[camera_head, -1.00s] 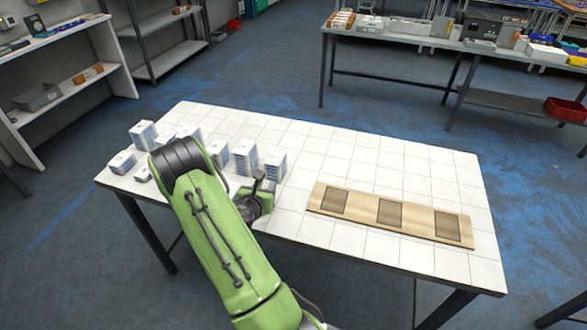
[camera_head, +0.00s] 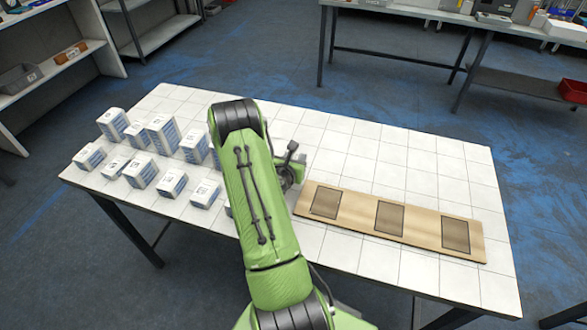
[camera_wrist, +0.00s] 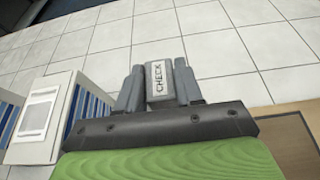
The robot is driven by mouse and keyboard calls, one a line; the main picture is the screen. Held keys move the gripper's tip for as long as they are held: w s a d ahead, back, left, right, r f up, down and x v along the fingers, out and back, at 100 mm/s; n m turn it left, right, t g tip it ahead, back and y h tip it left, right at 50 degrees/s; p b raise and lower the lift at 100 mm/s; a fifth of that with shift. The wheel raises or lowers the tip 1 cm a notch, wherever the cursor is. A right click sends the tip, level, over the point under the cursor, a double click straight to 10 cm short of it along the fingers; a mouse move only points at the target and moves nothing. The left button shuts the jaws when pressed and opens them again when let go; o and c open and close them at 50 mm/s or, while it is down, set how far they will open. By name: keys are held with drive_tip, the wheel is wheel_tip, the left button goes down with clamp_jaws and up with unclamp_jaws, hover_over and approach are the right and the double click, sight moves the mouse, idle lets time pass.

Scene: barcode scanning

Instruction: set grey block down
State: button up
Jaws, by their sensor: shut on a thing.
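In the wrist view my gripper (camera_wrist: 159,76) is shut on a small grey block (camera_wrist: 159,84). The block sits between the two fingers and has a pale label reading "CHECK". White tiles of the table show beyond it. The gap between block and tabletop cannot be judged.
A wooden board (camera_head: 356,217) with three dark squares lies to the right of my arm. Several blue-and-white boxes (camera_head: 143,172) stand on the table's left; one box (camera_wrist: 42,118) is close to my gripper. Tiles behind the board are clear.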

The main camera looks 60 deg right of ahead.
drive_tip(key=shift+f+b, duration=0.75)
drive_tip(key=shift+f, duration=1.1)
drive_tip(key=o, duration=1.1)
